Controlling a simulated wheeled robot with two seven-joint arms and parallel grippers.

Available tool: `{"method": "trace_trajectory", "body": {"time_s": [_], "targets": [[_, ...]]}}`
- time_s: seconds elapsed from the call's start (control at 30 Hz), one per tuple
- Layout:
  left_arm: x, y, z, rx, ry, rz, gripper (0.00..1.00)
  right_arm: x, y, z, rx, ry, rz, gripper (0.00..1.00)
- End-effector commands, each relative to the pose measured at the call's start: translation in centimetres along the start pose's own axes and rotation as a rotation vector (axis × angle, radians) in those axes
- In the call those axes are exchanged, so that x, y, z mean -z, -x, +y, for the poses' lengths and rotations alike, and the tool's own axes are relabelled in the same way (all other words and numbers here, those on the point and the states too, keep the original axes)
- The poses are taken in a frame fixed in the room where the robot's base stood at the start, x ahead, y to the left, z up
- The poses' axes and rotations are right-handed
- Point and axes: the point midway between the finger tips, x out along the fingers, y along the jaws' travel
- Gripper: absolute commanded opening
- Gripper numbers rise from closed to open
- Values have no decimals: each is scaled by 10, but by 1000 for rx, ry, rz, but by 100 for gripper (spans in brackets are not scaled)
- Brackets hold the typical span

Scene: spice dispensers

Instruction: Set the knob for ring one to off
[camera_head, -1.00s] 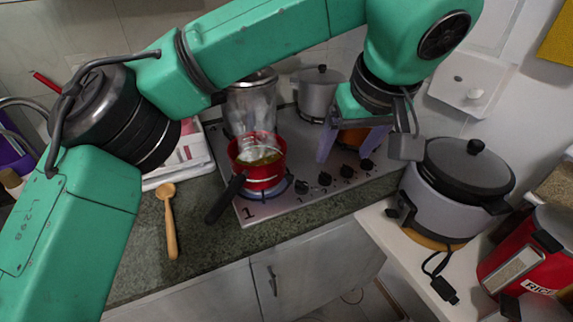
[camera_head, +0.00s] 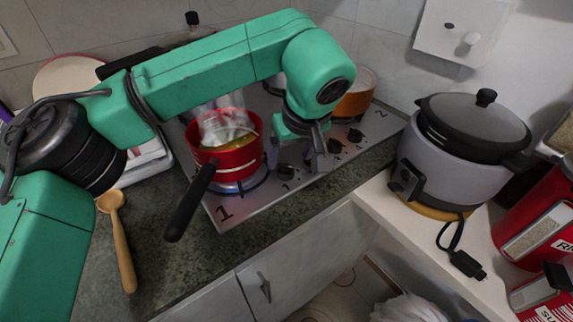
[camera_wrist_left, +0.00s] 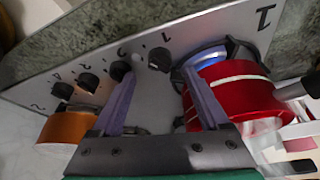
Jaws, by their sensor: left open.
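The hob (camera_head: 310,185) carries a row of dark knobs along its front edge. The knob for ring one (camera_head: 286,172) is the one nearest the red pot; it also shows in the left wrist view (camera_wrist_left: 159,60). Ring one (camera_head: 243,186), beside the printed 1, glows blue under the red pot (camera_head: 232,160). My left gripper (camera_head: 299,162) is open and empty over the knob row. In the left wrist view, the knob for ring one appears between and just beyond the fingertips (camera_wrist_left: 160,76). I cannot tell whether they touch it. My right gripper is not in view.
The pot's black handle (camera_head: 190,203) sticks out over the counter front. An orange pot (camera_head: 357,98) stands at the back of the hob. A wooden spoon (camera_head: 121,245) lies at left. A rice cooker (camera_head: 455,165) stands at right. The counter before the knobs is clear.

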Motion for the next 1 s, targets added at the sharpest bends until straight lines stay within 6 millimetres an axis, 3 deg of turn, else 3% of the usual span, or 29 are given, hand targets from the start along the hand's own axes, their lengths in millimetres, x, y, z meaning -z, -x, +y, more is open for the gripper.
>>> {"method": "trace_trajectory", "body": {"time_s": [0.1,0.2,0.53,0.73,1.0], "targets": [[0,-27,0,1,0,-3,78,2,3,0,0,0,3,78],[0,-43,0,1,0,-2,78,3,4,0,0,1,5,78],[0,-51,0,-1,0,0,78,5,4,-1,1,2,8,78],[0,-51,0,-1,0,0,1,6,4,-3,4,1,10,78],[0,-50,0,5,13,0,0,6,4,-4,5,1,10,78]]}}
